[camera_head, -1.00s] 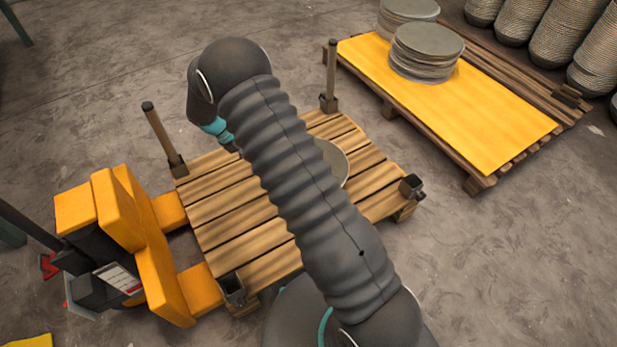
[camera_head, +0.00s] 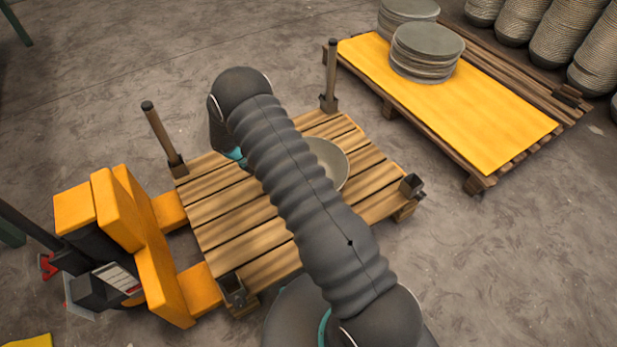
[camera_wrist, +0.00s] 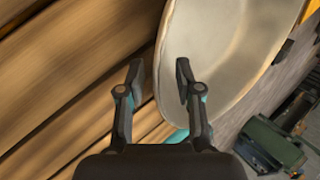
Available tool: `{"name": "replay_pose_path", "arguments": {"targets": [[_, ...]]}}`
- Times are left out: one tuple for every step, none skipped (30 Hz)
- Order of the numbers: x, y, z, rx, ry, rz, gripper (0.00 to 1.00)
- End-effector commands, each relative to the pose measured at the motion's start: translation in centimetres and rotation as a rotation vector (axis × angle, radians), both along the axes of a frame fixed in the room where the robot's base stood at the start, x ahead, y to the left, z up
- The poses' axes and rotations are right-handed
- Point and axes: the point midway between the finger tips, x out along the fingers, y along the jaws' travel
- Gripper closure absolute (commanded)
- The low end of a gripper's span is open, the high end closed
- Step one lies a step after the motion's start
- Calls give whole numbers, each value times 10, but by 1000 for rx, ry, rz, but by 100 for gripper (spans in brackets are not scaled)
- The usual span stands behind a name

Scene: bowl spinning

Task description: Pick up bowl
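A pale grey bowl (camera_head: 331,160) sits on the slatted wooden pallet (camera_head: 222,217); my arm hides its left part in the head view. In the wrist view the bowl (camera_wrist: 225,50) fills the upper middle, with its near-left rim running between my fingertips. My gripper (camera_wrist: 160,78) is open, with one finger over the wood outside the rim and the other over the bowl's inside. I cannot tell how far the fingertips are above the rim. In the head view my gripper is hidden behind my arm.
The pallet has corner posts (camera_head: 331,75) and rests by an orange pallet jack (camera_head: 150,250). A second pallet with a yellow sheet (camera_head: 480,120) carries stacks of round grey discs (camera_head: 426,50). Grey floor lies between.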

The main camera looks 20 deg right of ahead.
Motion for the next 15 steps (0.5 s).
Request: {"name": "replay_pose_path", "arguments": {"targets": [[0,-1,-2,0,1,-1,65],[0,-3,-4,0,0,-1,65],[0,-4,-6,0,0,-1,65],[0,-6,-9,0,0,-1,65],[0,-8,-12,0,1,-2,65],[0,-12,-17,-1,2,-1,65],[0,-14,-21,-2,3,-2,65],[0,-17,-24,-1,3,-2,65],[0,-20,-29,-1,3,-2,65],[-1,-22,-33,0,3,-2,65],[-1,-24,-36,-1,3,-2,65],[-1,-26,-39,-1,2,0,65],[-1,-27,-41,-1,2,0,65],[-1,-28,-42,-1,2,0,65],[-1,-28,-42,0,1,1,65]]}}
